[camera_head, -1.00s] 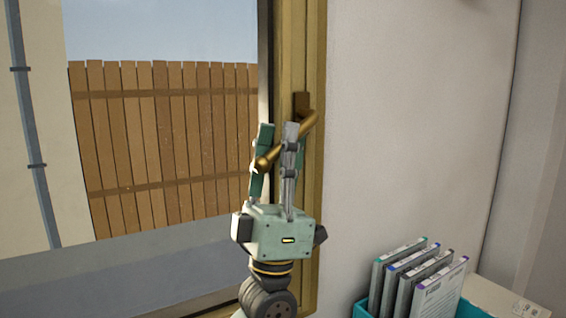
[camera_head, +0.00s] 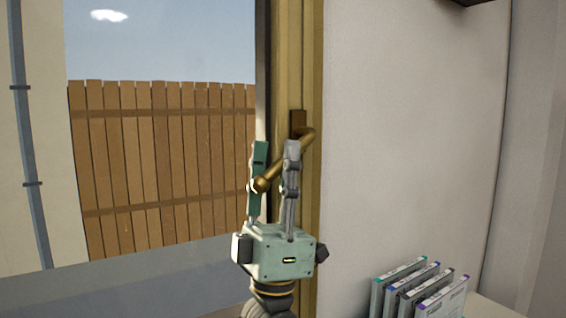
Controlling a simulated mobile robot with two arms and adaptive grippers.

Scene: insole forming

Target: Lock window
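The window's brass handle (camera_head: 274,172) sits on a dark mounting plate (camera_head: 298,121) on the tan window frame (camera_head: 312,70). The handle slants down to the left from its pivot to a rounded end. My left gripper (camera_head: 275,146) points up in front of the frame, with its fingers spread and the handle running between them. The green finger is beside the handle's rounded end, and the grey finger crosses in front of its middle part. I cannot tell whether either finger touches it. My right gripper is not in view.
Several thin upright cases (camera_head: 415,290) stand at the lower right, near a pale surface (camera_head: 490,310). A plain wall (camera_head: 410,130) lies right of the frame. A wooden fence (camera_head: 160,165) shows through the glass. A dark object edge (camera_head: 475,3) is at the top right.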

